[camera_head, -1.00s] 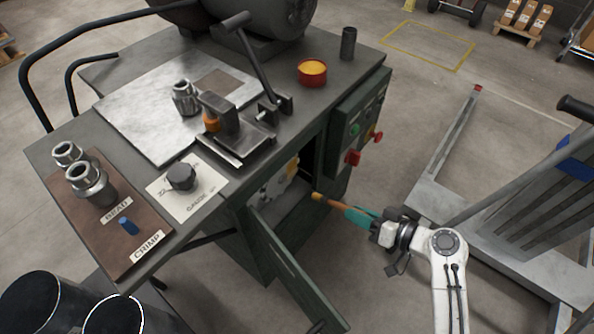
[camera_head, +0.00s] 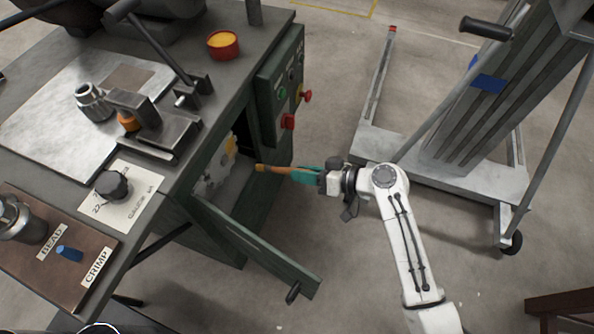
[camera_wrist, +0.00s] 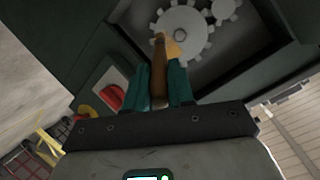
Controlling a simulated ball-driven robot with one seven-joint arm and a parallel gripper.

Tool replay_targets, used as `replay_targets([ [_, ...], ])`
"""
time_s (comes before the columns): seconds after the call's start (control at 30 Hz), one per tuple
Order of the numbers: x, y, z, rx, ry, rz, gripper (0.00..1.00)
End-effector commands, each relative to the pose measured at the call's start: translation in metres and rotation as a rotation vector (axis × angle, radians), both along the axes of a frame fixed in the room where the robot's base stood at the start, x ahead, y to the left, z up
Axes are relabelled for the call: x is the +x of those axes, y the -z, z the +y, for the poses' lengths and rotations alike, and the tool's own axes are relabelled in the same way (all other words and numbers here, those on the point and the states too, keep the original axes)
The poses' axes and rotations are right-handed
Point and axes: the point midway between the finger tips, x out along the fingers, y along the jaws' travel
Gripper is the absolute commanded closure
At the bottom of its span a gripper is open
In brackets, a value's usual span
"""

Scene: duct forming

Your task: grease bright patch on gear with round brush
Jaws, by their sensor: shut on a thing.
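My gripper (camera_head: 300,174) has teal fingers shut on the brown round brush (camera_head: 275,170), whose orange-tan tip points left toward the open cabinet. The wrist view also shows the brush (camera_wrist: 159,75) between my fingers (camera_wrist: 160,92). The grey toothed gear (camera_wrist: 183,22) sits inside the cabinet, beyond the brush tip, with a smaller gear (camera_wrist: 224,9) beside it. A yellow patch (camera_wrist: 174,48) shows on the gear's lower teeth, partly behind the brush. In the head view the gear (camera_head: 210,178) and patch (camera_head: 230,146) show in the opening. The tip appears apart from the patch.
The cabinet door (camera_head: 255,245) hangs open below my gripper. A control panel with a red button (camera_head: 289,121) is above the brush. A red tin of yellow grease (camera_head: 223,44) stands on the bench top. A wheeled lift (camera_head: 430,165) stands at the right.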

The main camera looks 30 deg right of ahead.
Motion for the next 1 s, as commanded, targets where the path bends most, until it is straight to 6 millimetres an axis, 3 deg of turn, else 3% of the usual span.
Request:
replay_targets([
  [0.53,0.044,0.0,0.032,0.001,-0.001,-0.002,1.0],
  [1.0,0.054,0.0,0.039,0.0,0.0,-0.002,1.0],
])
